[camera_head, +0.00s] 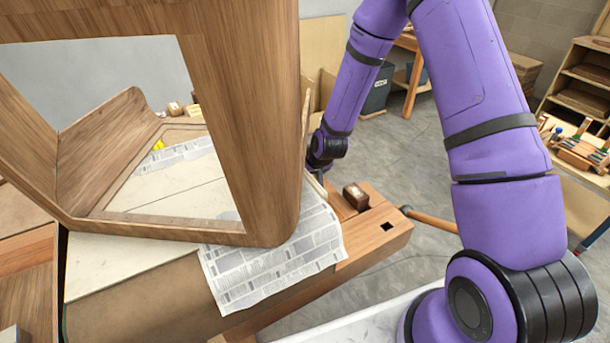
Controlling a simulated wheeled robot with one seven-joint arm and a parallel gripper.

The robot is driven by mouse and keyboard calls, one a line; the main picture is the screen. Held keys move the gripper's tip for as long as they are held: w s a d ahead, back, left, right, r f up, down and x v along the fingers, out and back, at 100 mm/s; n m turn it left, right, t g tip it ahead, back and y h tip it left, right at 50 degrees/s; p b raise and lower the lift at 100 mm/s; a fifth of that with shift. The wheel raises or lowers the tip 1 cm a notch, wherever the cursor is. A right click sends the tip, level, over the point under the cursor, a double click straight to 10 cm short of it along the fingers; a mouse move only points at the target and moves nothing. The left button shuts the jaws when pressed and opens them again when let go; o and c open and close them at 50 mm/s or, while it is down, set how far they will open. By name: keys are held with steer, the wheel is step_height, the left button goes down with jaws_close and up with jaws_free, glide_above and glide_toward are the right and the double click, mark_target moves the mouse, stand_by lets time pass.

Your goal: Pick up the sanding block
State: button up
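A small dark brown block with a pale patch on its side (356,196) rests on the wooden bench end, right of the newspaper; it looks like the sanding block, but it is too small to be sure. My gripper's fingers are hidden behind that frame.
The bent wooden frame fills the left foreground. Newspaper (275,262) drapes over the bench edge (375,240). A wooden handle (430,219) sticks out past the bench end. A side table with tools (580,150) and shelves (585,80) stand at right. Grey floor (400,160) lies between.

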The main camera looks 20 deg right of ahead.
steer(key=shift+c, duration=0.4)
steer(key=c, duration=1)
steer(key=shift+c, duration=0.2)
steer(key=shift+r, duration=0.1)
